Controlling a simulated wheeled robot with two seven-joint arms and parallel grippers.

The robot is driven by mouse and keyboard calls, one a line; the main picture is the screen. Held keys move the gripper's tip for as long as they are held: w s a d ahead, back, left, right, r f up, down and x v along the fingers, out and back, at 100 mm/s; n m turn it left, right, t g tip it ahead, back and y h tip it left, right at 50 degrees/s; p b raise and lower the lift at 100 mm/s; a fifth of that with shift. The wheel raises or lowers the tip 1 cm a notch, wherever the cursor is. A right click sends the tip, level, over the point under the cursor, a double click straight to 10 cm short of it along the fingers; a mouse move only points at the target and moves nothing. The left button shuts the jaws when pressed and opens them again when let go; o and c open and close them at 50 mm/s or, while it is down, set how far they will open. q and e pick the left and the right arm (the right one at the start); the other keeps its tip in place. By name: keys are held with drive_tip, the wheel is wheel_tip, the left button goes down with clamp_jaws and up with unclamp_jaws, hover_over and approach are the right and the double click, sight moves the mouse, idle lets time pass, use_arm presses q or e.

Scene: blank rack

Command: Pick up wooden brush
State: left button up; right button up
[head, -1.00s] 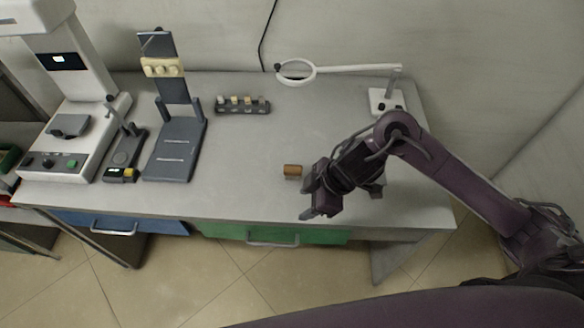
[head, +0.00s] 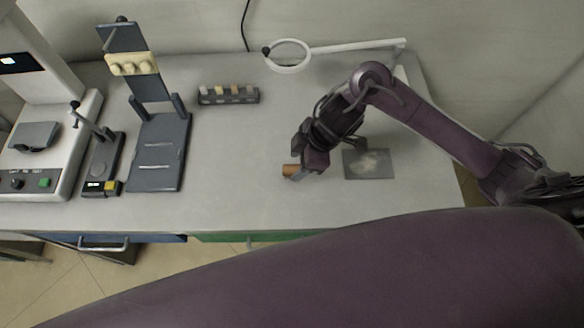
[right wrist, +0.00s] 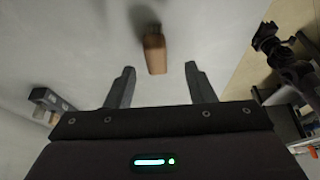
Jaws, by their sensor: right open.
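The wooden brush (head: 289,170) is a small brown block on the grey table, with its right part hidden behind my right gripper in the head view. In the right wrist view the brush (right wrist: 155,53) lies ahead of the fingertips, between their lines, with a dark part at its far end. My right gripper (head: 303,172) is low over the table beside the brush. Its two fingers (right wrist: 160,72) are apart with nothing between them. My left gripper is not in view.
A grey plate with a pale patch (head: 368,163) lies right of my gripper. A small rack (head: 228,95) with several pale blocks stands behind. A ring lamp (head: 288,56) reaches over the back. A dark stand (head: 158,155) stands at left. The table middle is clear.

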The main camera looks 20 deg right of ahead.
sight(293, 168)
drive_tip(key=x, duration=0.4)
drive_tip(key=shift+w+d+f, duration=0.1)
drive_tip(key=shift+w+d, duration=0.05)
drive_tip(key=shift+d, duration=0.1)
drive_tip(key=shift+w+a+f, duration=0.1)
drive_tip(key=shift+f, duration=0.15)
drive_tip(key=c, duration=1.1)
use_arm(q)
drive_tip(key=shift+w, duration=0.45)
use_arm(e)
drive_tip(key=shift+o, duration=0.2)
